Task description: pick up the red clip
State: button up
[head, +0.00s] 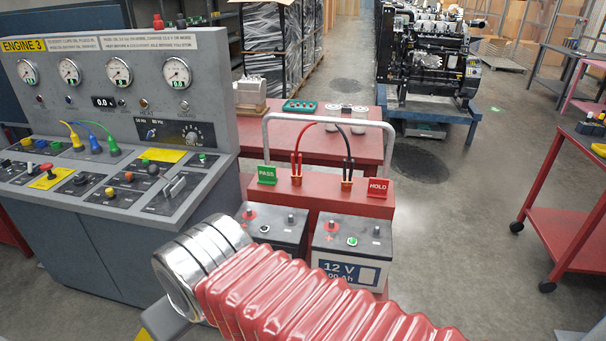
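The red clip (296,168) has two upright red handles and a copper-coloured lower end. It sits on the red battery stand (320,191), behind the left battery, with a red cable arching from its top. The black clip (347,172) sits to its right, with a black cable. My red ribbed arm crosses the foreground and hides the lower part of the batteries. My gripper's fingers are not visible.
A grey metal hoop (326,117) rises over the clips. A green PASS sign (267,175) and a red HOLD sign (378,188) flank them. A control console (110,150) stands at left, a red cart (568,222) at right. Floor between the stand and cart is clear.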

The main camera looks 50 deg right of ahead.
aim_at(294, 175)
jog(key=u, duration=0.05)
jog(key=i, duration=1)
jog(key=z, duration=0.05)
